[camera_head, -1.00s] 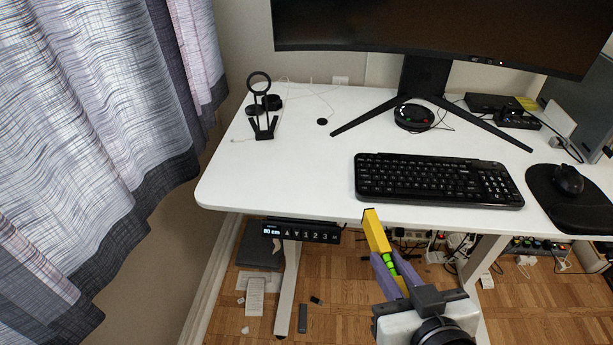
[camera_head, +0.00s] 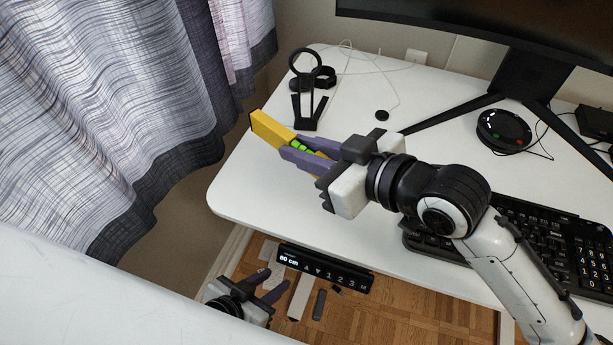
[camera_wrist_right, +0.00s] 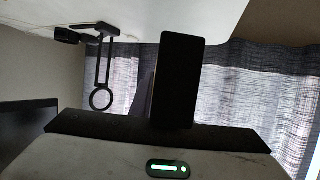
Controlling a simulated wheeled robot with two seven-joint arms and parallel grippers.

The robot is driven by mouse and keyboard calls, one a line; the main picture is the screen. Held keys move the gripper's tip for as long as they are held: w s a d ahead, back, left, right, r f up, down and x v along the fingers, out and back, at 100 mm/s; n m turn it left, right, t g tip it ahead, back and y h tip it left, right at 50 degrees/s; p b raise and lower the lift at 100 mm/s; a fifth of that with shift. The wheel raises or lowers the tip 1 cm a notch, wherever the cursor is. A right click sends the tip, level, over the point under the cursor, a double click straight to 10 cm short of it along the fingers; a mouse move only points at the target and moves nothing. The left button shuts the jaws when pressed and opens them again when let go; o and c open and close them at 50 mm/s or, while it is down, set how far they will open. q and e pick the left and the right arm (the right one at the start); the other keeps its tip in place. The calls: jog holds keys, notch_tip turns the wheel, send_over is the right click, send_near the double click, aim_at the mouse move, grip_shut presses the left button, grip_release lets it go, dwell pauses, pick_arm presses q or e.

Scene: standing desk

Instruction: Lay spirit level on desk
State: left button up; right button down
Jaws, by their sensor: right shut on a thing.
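The yellow spirit level (camera_head: 270,130) with green vials is in my right gripper (camera_head: 305,155). The purple fingers are shut on it. In the head view it appears over the left part of the white desk (camera_head: 245,190), tilted, its far end overlapping the desk's left edge. It looks raised above the top; the exact height is hard to tell. In the right wrist view the level (camera_wrist_right: 178,80) is a dark block. My left gripper (camera_head: 270,286) is below the desk's front edge, with its fingers apart and empty.
A black ring-topped stand (camera_head: 305,85) stands just behind the level. A black keyboard (camera_head: 540,235), a round black device (camera_head: 503,131) and the monitor foot (camera_head: 450,112) are to the right. The desk's front left is clear. A curtain (camera_head: 150,100) hangs at left.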

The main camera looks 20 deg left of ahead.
send_over(303, 191)
jog(key=shift+f+b, duration=0.4)
jog(key=shift+f, duration=2.7)
jog(key=shift+f, duration=0.1)
jog(key=shift+f, duration=0.5)
jog(key=c, duration=1.7)
grip_release()
jog(key=shift+o, duration=0.2)
jog(key=shift+r, duration=0.25)
jog(key=v, duration=1.2)
jog(key=shift+r, duration=0.3)
